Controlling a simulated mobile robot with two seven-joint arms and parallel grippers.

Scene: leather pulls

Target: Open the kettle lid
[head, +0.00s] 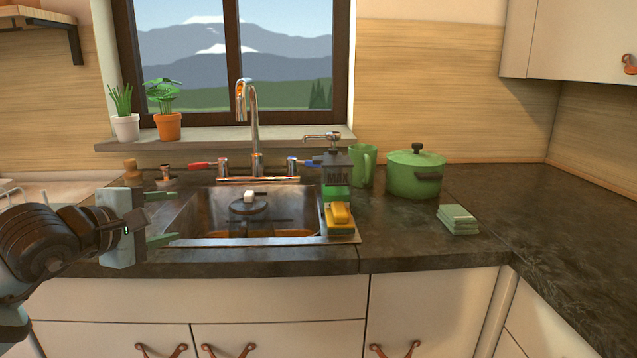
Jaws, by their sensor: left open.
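A dark round vessel with a pale knob on top, which looks like the kettle (250,215), sits in the sink. Its lid (249,207) appears to be on, with the knob (249,196) upright. Its lower part is hard to make out against the dark basin. My left gripper (162,227) is at the left edge of the sink, left of the kettle and apart from it. Its green fingers are spread, with nothing between them. My right gripper is not in view.
The metal sink (197,213) has a tall faucet (254,120) behind it. A soap dispenser (336,172) and yellow sponge (341,214) stand at its right. A green lidded pot (408,178), green mug (362,165) and folded cloths (458,219) sit farther right. The right counter is clear.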

